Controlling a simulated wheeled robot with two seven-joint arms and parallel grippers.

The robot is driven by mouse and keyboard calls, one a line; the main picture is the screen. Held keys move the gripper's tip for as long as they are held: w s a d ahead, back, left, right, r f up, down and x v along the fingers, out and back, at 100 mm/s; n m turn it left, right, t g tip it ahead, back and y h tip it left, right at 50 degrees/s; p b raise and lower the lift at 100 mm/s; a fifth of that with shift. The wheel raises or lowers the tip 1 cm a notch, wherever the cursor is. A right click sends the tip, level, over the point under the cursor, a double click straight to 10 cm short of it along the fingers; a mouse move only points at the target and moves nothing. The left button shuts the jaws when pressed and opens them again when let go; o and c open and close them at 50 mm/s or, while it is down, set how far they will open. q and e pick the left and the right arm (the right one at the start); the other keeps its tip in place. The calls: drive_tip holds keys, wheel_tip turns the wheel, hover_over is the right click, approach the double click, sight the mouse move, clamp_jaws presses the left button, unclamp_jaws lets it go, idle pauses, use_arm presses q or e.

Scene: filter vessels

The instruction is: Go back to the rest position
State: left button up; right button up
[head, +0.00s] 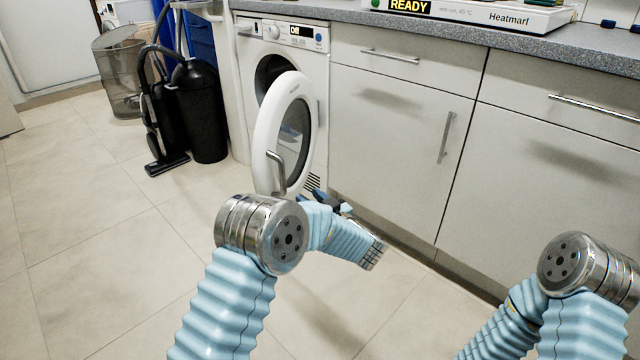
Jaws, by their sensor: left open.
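My left arm rises from the bottom with its metal elbow in the middle of the head view. Its blue-sleeved forearm runs right and away. My left gripper (334,203) shows small and dark just beyond that forearm, partly hidden by it. It is open, and I see nothing held in it. It is in front of the lower part of the open washing machine door (265,130), apart from the cabinets as far as I can tell. My right arm shows at the lower right with its elbow and sleeve; its gripper is out of the picture.
The washing machine (317,65) reads "Off", and its round door stands out into the room. Cabinets (400,125) and a grey counter (500,38) run along the right. The tiled floor at left is clear.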

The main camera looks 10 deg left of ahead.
use_arm(q)
drive_tip(key=s+a+f+m+g+h+p, duration=0.1)
drive_tip(key=s+f+m+h+p, duration=0.2)
drive_tip(key=f+h, duration=0.35)
drive_tip(key=s+a+f+m+g+h+p, duration=0.1)
drive_tip(key=s+f+m+h+p, duration=0.2)
drive_tip(key=f, duration=0.7)
drive_tip(key=s+d+f+g+h+p, duration=0.1)
drive_tip(key=s+f+g+h, duration=0.1)
drive_tip(key=s, duration=0.8)
drive_tip(key=s+d+f+g+h+p, duration=0.1)
drive_tip(key=s+f+g+h, duration=0.1)
drive_tip(key=s, duration=0.8)
drive_tip(key=s+f+m+g+h, duration=0.1)
drive_tip(key=s+f+g+h, duration=0.1)
drive_tip(key=s+g, duration=0.4)
drive_tip(key=s+h, duration=0.1)
drive_tip(key=s, duration=0.3)
drive_tip(key=shift+s+d+p, duration=0.15)
drive_tip(key=shift+d+p, duration=0.25)
